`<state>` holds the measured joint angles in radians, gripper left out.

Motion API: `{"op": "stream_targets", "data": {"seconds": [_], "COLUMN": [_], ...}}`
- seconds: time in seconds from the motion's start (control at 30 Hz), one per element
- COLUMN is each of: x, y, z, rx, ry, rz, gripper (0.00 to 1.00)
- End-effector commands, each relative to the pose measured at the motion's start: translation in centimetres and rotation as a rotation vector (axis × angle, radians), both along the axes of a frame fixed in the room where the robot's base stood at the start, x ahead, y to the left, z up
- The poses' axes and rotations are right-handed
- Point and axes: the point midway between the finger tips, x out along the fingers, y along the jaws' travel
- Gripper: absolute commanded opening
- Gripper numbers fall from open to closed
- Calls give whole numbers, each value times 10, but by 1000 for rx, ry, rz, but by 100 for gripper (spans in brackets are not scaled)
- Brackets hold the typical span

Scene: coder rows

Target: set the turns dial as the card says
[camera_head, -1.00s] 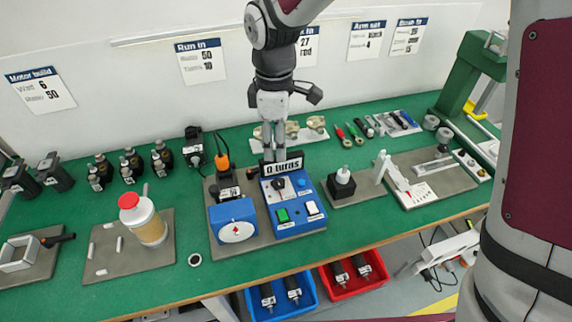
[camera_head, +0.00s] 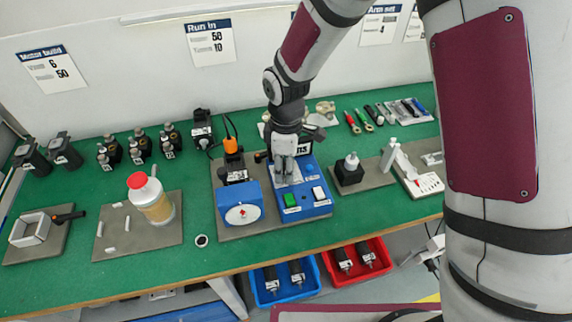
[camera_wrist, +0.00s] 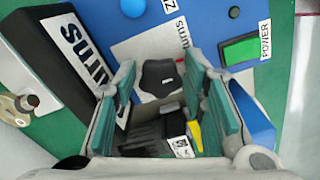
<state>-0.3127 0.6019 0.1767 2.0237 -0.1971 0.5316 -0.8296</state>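The blue control box (camera_head: 305,205) stands on a grey board on the green bench. Its turns dial, a black knob (camera_wrist: 160,77) on a pale plate, shows in the wrist view between my fingers, slightly beyond them. My gripper (camera_head: 287,178) is over the dial, fingers pointing down; in the wrist view the fingers (camera_wrist: 165,100) are apart. Contact with the knob cannot be told. The turns display (camera_head: 302,150) is mostly hidden by my gripper; its number is not readable now. The "Run in" card (camera_head: 209,42) on the wall reads 50 above 10.
A blue unit with a white dial face (camera_head: 242,213) stands left. A black block with a white knob (camera_head: 350,172) stands right.

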Motion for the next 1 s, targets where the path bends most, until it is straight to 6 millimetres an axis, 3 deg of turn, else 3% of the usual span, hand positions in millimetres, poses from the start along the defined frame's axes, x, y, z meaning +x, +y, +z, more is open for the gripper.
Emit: {"op": "stream_targets", "data": {"seconds": [0.23,0.4,0.77,1.0], "x": [0,0,0,0], "y": [0,0,0,1], "z": [0,0,0,0], "rx": [0,0,-1,0], "ry": [0,0,0,0], "rz": [0,0,-38,-176], "gripper": [39,2,2,2]}}
